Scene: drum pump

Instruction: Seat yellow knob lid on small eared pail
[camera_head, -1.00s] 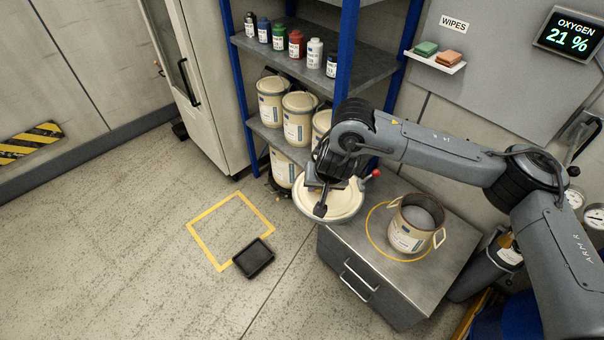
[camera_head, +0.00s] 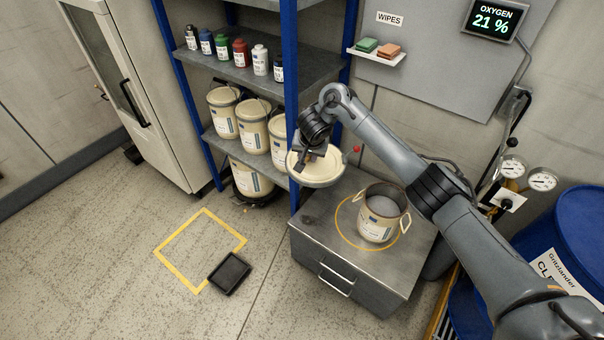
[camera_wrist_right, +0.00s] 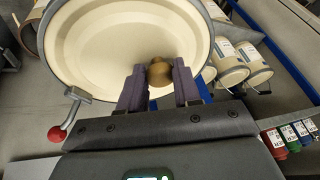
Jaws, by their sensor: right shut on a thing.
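My right gripper (camera_head: 303,160) is shut on the brass-yellow knob (camera_wrist_right: 160,72) of a round cream lid (camera_head: 318,172). In the right wrist view the two finger pads sit on either side of the knob, and the lid (camera_wrist_right: 95,50) fills the upper left. The lid has a grey rim and a lever with a red ball (camera_head: 357,149). It hangs in the air left of the small eared pail (camera_head: 376,230). The pail is cream with side ears, open on top and greyish inside, and stands upright on the metal cabinet. My left gripper is not in view.
The pail stands inside a yellow ring (camera_head: 345,236) on the metal cabinet (camera_head: 310,232). Blue-posted shelves (camera_head: 245,70) with bottles and larger pails stand close behind and left of the lid. A blue drum (camera_head: 580,225) stands at the right. The floor at left is mostly clear.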

